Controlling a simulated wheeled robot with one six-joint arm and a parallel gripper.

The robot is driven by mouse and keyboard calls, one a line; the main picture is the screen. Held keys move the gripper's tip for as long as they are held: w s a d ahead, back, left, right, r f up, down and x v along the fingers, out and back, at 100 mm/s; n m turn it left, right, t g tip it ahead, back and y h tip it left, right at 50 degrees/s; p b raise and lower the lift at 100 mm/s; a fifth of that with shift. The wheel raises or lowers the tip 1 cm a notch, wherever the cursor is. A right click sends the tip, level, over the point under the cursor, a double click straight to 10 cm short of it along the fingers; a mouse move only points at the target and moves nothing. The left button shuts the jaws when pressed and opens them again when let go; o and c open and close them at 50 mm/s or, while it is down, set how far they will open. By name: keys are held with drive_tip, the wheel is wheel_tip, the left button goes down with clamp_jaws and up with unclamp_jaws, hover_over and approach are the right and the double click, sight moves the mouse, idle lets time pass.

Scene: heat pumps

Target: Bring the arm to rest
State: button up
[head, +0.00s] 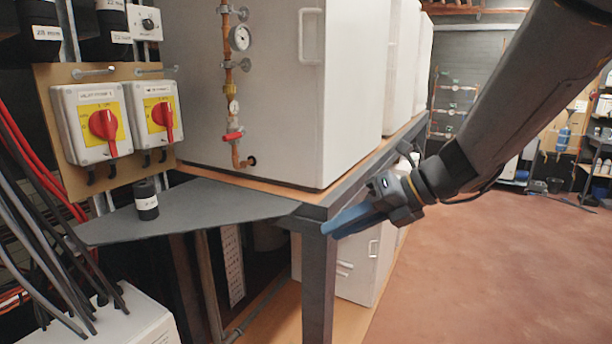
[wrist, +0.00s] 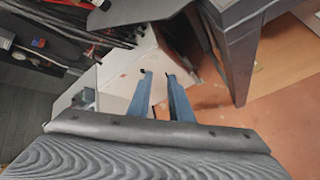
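My gripper (head: 328,229) is at the middle right of the head view, at the end of my dark arm (head: 520,90) that comes in from the top right. Its blue fingers point left, close to the front corner of the metal bench frame (head: 318,270); I cannot tell whether they touch it. In the wrist view, the two blue fingers (wrist: 159,75) stand apart with a gap between them. Nothing is held in the gap.
A white heat pump cabinet (head: 345,95) stands on the bench. A grey corner shelf (head: 200,210) carries a small black cylinder (head: 147,200). Two red rotary switches (head: 103,124) are on the left wall board. Reddish floor (head: 490,270) at the right is clear.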

drive_tip(key=s+d+f+n+h+b, duration=0.2)
drive_tip(key=s+d+f+n+h, duration=0.1)
drive_tip(key=f+n, duration=0.5)
drive_tip(key=s+d+f+n+g+h+b, duration=0.1)
drive_tip(key=s+d+f+n+h+b, duration=0.2)
drive_tip(key=f+n, duration=0.5)
drive_tip(key=s+d+f+n+g+h+b, duration=0.1)
drive_tip(key=f+n, duration=0.7)
drive_tip(key=n, duration=0.8)
drive_tip(key=s+d+h+b, duration=0.1)
drive_tip(key=s+d+h, duration=0.1)
drive_tip(key=d+h, duration=0.1)
drive_tip(key=shift+s+d+b, duration=0.15)
drive_tip(key=shift+d+b, duration=0.25)
drive_tip(key=shift+d, duration=0.35)
